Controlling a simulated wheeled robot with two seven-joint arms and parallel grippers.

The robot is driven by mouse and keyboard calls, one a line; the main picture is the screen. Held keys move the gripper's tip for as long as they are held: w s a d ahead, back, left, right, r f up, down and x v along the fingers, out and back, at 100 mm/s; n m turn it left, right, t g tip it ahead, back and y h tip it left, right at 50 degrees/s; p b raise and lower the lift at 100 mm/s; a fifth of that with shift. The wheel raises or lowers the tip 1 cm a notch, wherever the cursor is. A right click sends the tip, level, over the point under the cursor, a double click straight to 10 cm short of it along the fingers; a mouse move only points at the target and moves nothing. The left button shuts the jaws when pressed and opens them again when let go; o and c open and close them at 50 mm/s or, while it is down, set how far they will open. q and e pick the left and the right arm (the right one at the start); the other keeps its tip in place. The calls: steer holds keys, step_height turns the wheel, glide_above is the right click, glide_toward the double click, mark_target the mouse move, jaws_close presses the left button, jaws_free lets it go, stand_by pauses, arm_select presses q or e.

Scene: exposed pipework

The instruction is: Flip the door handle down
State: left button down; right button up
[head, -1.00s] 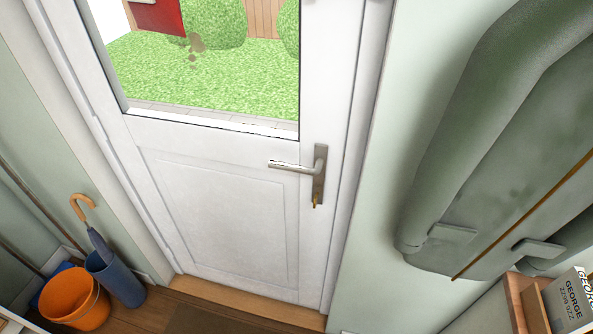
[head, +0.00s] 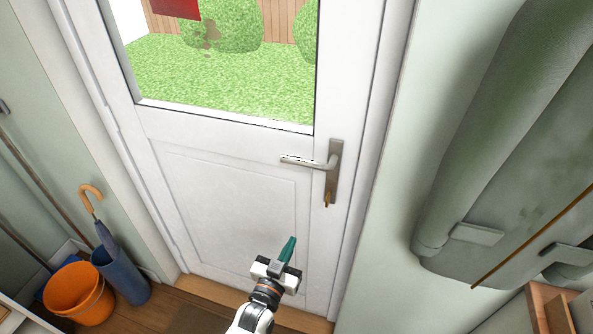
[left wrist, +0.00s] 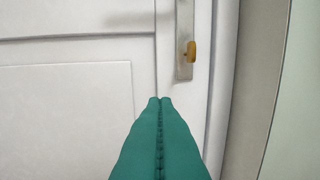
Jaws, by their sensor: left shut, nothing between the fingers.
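The door handle (head: 308,162) is a silver lever on a narrow upright backplate (head: 333,175) at the right side of the white door (head: 225,195). The lever points left and lies about level. A brass key or knob (head: 326,200) sits low on the plate, and it also shows in the left wrist view (left wrist: 190,50). My left gripper (head: 291,240) has green fingers, shut with nothing between them. It is below the handle and apart from it. My right gripper is not in view.
Large grey-green pipework (head: 480,150) stands against the wall to the right. An orange bucket (head: 75,295) and a blue umbrella stand (head: 122,278) are on the floor at lower left. The space in front of the door panel is clear.

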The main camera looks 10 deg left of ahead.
mark_target(296, 160)
arm_select(q)
step_height(296, 160, up, 18)
steer(key=a+n+t+y, duration=0.1)
steer(key=t, duration=0.4)
steer(key=shift+w+a+f+t+b, duration=0.15)
steer(key=shift+w+f+t+b, duration=0.05)
steer(key=shift+t+b, duration=0.25)
steer(key=w+p, duration=0.1)
steer(key=w, duration=0.2)
steer(key=w+r+p, duration=0.1)
steer(key=w, duration=0.2)
steer(key=w+r+p, duration=0.1)
steer(key=w, duration=0.2)
steer(key=shift+w+d+r, duration=0.15)
steer(key=shift+d+r, duration=0.1)
steer(key=shift+d, duration=0.15)
steer(key=shift+f, duration=0.8)
steer(key=shift+a, duration=0.1)
